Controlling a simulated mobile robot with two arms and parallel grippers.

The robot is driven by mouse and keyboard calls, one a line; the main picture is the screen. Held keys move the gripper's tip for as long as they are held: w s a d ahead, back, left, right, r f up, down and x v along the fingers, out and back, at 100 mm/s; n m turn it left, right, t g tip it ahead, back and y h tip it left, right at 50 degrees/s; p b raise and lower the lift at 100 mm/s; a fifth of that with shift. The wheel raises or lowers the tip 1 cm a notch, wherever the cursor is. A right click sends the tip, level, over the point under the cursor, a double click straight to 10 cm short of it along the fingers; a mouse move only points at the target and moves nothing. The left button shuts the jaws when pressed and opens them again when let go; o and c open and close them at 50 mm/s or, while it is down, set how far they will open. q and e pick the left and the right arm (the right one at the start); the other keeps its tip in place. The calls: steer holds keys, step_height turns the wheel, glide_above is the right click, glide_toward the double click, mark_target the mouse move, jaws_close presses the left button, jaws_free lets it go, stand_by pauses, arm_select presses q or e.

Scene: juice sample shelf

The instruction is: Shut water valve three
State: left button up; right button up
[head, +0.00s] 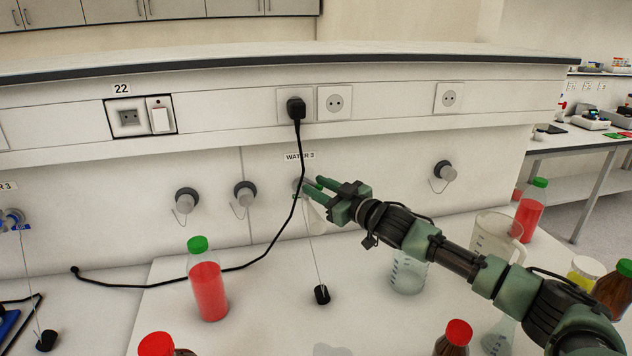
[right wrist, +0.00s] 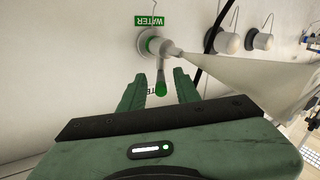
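In the head view a "WATER 3" label (head: 300,156) is on the white panel, and my right gripper (head: 313,184) is just below it, largely hiding the valve there. The right wrist view shows a valve (right wrist: 152,42) on the wall with a pale tapered nozzle (right wrist: 230,68) and a short lever with a green tip (right wrist: 161,88). My right gripper (right wrist: 158,84) is open there, with the green tip between its fingers. I cannot tell whether they touch it. My left gripper is not in view.
A black cable (head: 299,180) hangs from a plug close left of the gripper. A red bottle with green cap (head: 208,290), a beaker (head: 408,274) and a jug (head: 492,240) stand on the bench. Other round fittings (head: 245,192) line the panel.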

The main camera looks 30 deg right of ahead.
steer(key=shift+w+a+r, duration=0.1)
steer(key=shift+w+a, duration=0.05)
steer(key=shift+w, duration=0.2)
steer(key=shift+c, duration=0.3)
jaws_close()
stand_by(1.0)
